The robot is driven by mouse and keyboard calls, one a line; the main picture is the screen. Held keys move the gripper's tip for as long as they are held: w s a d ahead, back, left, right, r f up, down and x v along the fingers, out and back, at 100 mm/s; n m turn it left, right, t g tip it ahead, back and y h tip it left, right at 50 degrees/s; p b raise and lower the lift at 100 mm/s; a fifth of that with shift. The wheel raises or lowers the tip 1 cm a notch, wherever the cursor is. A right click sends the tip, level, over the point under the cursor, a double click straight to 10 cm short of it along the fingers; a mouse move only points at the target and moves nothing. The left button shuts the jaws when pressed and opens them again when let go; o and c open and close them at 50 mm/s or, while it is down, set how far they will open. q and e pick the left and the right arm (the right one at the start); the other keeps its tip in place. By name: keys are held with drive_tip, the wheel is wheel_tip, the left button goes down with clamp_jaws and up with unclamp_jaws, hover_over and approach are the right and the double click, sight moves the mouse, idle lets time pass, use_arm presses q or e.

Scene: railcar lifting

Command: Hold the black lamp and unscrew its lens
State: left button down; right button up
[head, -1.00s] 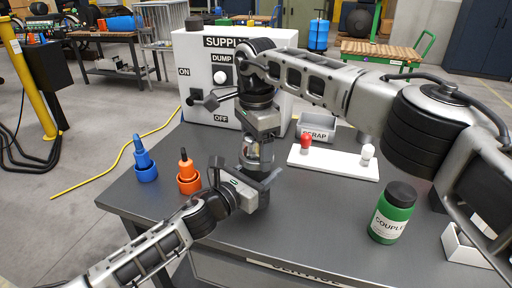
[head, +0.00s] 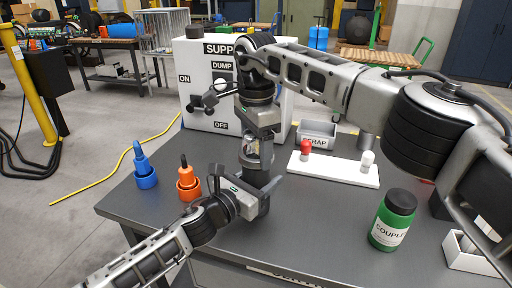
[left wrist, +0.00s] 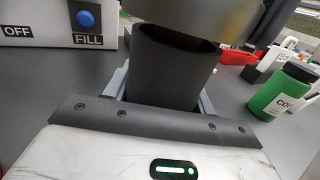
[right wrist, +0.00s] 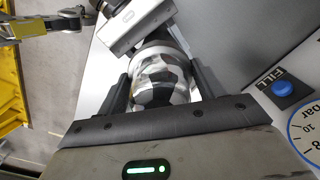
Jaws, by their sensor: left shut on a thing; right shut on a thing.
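The black lamp (head: 257,174) stands upright over the table's front left. My left gripper (head: 255,195) is shut on its body, a black cylinder that also shows in the left wrist view (left wrist: 165,75). Its open dark rim is visible there, below a grey-brown round part (left wrist: 200,14). The shiny clear lens (head: 252,150) is above the body. My right gripper (head: 258,125) comes from above and is shut on the lens, which shows between its fingers in the right wrist view (right wrist: 158,78). I cannot tell whether lens and body still touch.
A white board with red and white knobs (head: 335,170) and a green bottle (head: 393,220) stand right.

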drive_tip(key=shift+r, duration=2)
use_arm(q)
drive_tip(key=shift+c, duration=2.1)
unclamp_jaws()
